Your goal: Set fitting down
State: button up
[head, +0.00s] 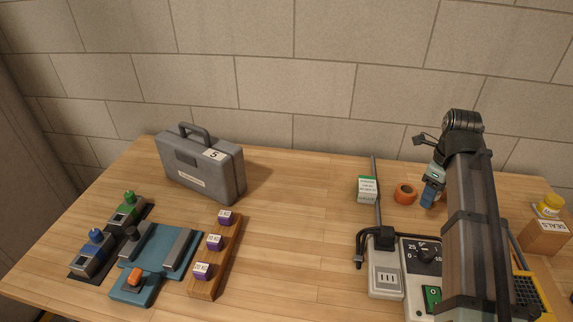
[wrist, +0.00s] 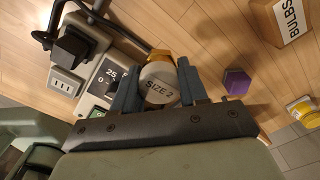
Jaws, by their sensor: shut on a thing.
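My gripper (wrist: 158,85) is shut on a round, pale-faced fitting (wrist: 159,84) marked "SIZE 2", one blue-grey finger on each side. An orange-tan part shows just beyond its face in the wrist view; I cannot tell whether it belongs to the fitting.
A purple hexagonal piece (wrist: 237,82) and a labelled cardboard box (head: 545,237) lie right. A grey case (head: 200,165) stands back left. The table's middle is clear.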

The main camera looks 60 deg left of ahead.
jog(key=s+a+n, duration=0.2)
jog(key=s+a, duration=0.5)
jog(key=a, duration=0.6)
jog(key=s+a+n, duration=0.2)
jog(key=s+a, duration=0.5)
jog(key=a, duration=0.6)
jog(key=s+a+n, duration=0.2)
jog(key=s+a, duration=0.5)
jog(key=a, duration=0.7)
jog(key=w+a+n, duration=0.2)
jog(key=a, duration=0.7)
jog(key=shift+w+a+f, duration=0.1)
jog(key=shift+w+f, duration=0.05)
jog(key=shift+f, duration=2.3)
jog(key=shift+w+a+f, duration=0.1)
jog(key=shift+f, duration=2.3)
jog(key=shift+f, duration=0.1)
jog(key=o, duration=1.1)
notch_tip(320, 180, up, 12)
